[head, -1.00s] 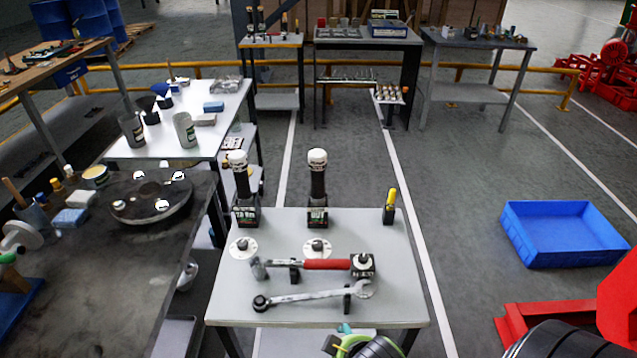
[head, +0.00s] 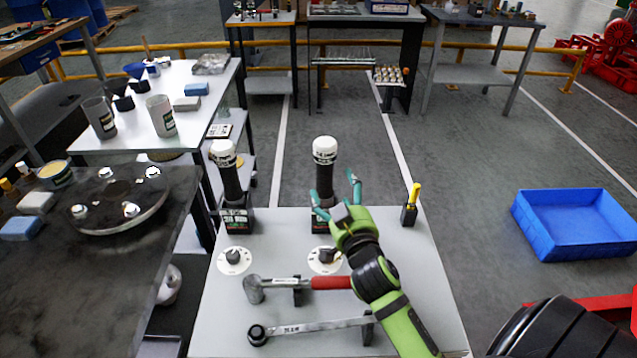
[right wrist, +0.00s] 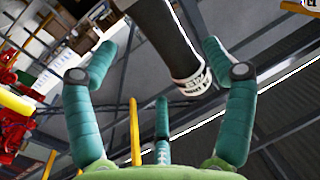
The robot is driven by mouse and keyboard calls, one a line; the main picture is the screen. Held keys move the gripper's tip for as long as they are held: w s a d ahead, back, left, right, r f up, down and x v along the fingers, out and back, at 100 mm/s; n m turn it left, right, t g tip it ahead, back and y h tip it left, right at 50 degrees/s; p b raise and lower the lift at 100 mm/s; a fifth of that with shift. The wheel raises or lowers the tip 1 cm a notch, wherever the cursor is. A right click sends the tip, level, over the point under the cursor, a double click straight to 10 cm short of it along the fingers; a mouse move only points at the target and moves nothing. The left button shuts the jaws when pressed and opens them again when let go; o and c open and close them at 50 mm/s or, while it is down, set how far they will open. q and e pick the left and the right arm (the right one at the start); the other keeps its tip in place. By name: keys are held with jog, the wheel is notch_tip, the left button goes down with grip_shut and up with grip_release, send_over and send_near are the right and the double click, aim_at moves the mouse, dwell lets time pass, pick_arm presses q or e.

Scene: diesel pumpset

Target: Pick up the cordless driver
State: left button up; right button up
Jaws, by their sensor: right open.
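Two upright tools that look like cordless drivers, with black grips, white caps and dark bases, stand at the back of the grey table (head: 215,315). One is the left driver (head: 231,185); the other is the right driver (head: 324,172). My right gripper (head: 338,188), green with teal fingers, is open just in front of the right driver and a little to its right. One finger overlaps its lower part in the head view. In the right wrist view, a dark shaft with a white lettered band (right wrist: 180,50) shows between the spread fingers; contact cannot be told. My left gripper is not in view.
A hammer (head: 330,283) and a wrench (head: 315,327) lie on supports near my right arm. Two white discs (head: 235,261) with knobs and a yellow-handled tool (head: 412,200) are also on the table. A blue bin (head: 575,225) stands on the floor right.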

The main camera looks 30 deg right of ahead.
aim_at(331, 175)
jog(key=shift+p+x, duration=0.5)
jog(key=shift+x, duration=0.65)
jog(key=shift+w+d+r+p, duration=0.15)
jog(key=shift+w+r+p, duration=0.15)
jog(key=shift+w, duration=0.3)
jog(key=shift+w+d+r+p, duration=0.15)
jog(key=shift+w+r+p, duration=0.15)
jog(key=shift+w, duration=0.3)
jog(key=shift+w+d+f, duration=0.15)
jog(key=shift+w+f, duration=0.05)
jog(key=shift+w, duration=0.3)
jog(key=shift+w+d+f, duration=0.15)
jog(key=shift+w+f, duration=0.05)
jog(key=shift+w, duration=0.25)
jog(key=shift+s, duration=0.1)
grip_shut()
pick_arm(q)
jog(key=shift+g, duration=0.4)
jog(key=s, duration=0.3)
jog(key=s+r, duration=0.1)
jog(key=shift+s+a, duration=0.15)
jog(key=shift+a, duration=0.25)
pick_arm(e)
jog(key=shift+r, duration=0.2)
